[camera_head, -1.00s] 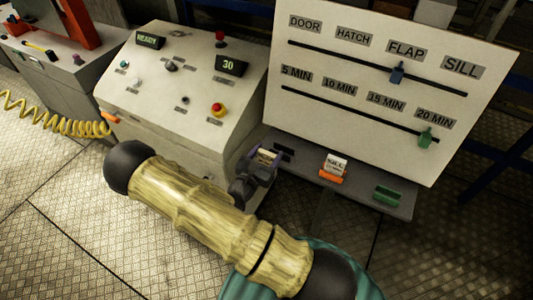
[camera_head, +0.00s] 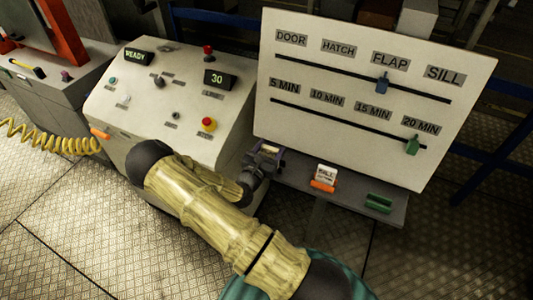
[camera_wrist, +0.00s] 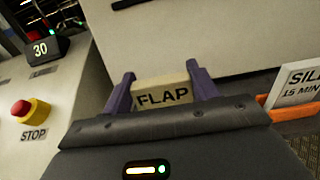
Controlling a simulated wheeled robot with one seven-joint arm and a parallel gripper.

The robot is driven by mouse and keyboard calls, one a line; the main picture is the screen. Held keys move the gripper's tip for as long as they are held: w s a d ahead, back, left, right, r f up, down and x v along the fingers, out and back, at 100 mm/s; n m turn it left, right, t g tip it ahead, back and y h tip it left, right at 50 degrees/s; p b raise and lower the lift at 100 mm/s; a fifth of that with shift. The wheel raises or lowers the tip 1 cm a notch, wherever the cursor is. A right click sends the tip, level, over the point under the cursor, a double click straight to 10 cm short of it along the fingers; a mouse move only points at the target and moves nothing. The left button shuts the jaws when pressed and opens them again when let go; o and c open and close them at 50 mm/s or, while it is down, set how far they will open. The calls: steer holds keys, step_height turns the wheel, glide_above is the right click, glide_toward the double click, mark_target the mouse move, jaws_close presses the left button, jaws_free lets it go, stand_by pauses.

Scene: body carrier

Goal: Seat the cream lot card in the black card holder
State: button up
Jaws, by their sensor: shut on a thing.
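The cream lot card (camera_wrist: 163,97), lettered FLAP, is between the two purple fingers of my gripper (camera_wrist: 159,84) in the wrist view. In the head view, the card (camera_head: 268,149) shows small in my gripper (camera_head: 266,155), at the left end of the grey shelf (camera_head: 345,197) under the white board. My gripper is shut on the card. I cannot make out the black card holder now; the gripper and card cover that end of the shelf. Whether the card touches the holder cannot be told.
An orange holder (camera_head: 322,187) with a SILL card (camera_head: 326,173) stands to the right on the shelf, then an empty green holder (camera_head: 379,203). The white board (camera_head: 370,130) rises close behind. The control console (camera_head: 165,100), with a red stop button (camera_head: 208,124), is to the left.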

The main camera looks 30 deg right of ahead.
steer(key=shift+x, duration=1.45)
steer(key=shift+f+b, duration=0.85)
steer(key=shift+f, duration=1)
steer(key=o, duration=1.1)
steer(key=shift+o, duration=0.2)
steer(key=shift+a, duration=0.15)
steer(key=b+v, duration=0.5)
steer(key=v, duration=1.2)
steer(key=shift+s+r, duration=0.1)
steer(key=shift+s, duration=0.05)
